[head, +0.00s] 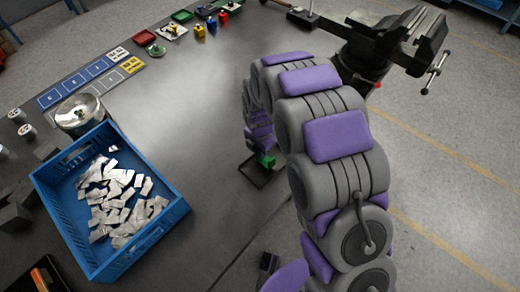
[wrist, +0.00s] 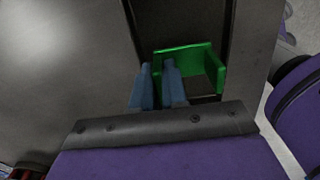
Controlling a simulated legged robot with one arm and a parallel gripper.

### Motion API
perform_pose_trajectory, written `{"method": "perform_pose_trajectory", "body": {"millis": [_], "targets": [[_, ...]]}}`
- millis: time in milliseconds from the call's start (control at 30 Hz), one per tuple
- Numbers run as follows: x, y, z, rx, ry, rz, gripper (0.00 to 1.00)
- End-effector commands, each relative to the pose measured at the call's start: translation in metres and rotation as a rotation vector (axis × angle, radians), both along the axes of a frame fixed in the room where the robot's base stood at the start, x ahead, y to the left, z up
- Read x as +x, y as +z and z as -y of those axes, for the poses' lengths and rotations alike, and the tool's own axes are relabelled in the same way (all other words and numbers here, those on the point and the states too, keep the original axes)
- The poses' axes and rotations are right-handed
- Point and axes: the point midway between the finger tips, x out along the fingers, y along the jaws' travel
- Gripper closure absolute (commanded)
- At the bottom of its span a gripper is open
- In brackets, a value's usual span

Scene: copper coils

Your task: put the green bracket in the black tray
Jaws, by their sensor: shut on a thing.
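The green bracket (head: 265,160) is an L-shaped piece at the end of my arm, and in the wrist view (wrist: 190,57) its plate lies across the fingertips. My gripper (wrist: 158,66) has two blue fingers and is shut on the bracket. The black tray (head: 252,180) lies on the table under the bracket, partly hidden by my arm. In the wrist view the dark tray floor (wrist: 185,20) shows behind the bracket, which is over or within it. Whether the bracket touches the floor cannot be told.
A blue crate (head: 180,214) of crumpled white pieces stands at the left. A metal bowl (head: 79,112), blue labels (head: 75,84) and small coloured parts (head: 200,28) lie at the back. A vise (head: 400,40) is at the far right. The table's middle is clear.

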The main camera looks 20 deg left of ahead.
Motion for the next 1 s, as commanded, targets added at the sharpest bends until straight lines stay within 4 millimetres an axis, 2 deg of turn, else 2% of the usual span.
{"method": "perform_pose_trajectory", "body": {"millis": [767, 800, 1000], "targets": [[-0.001, -0.01, 0.002, 0.0, 0.0, -0.001, 1.0], [-0.001, -0.01, 0.002, 0.0, 0.0, -0.001, 0.85], [-0.001, -0.01, 0.002, 0.0, 0.0, -0.001, 0.66]]}}
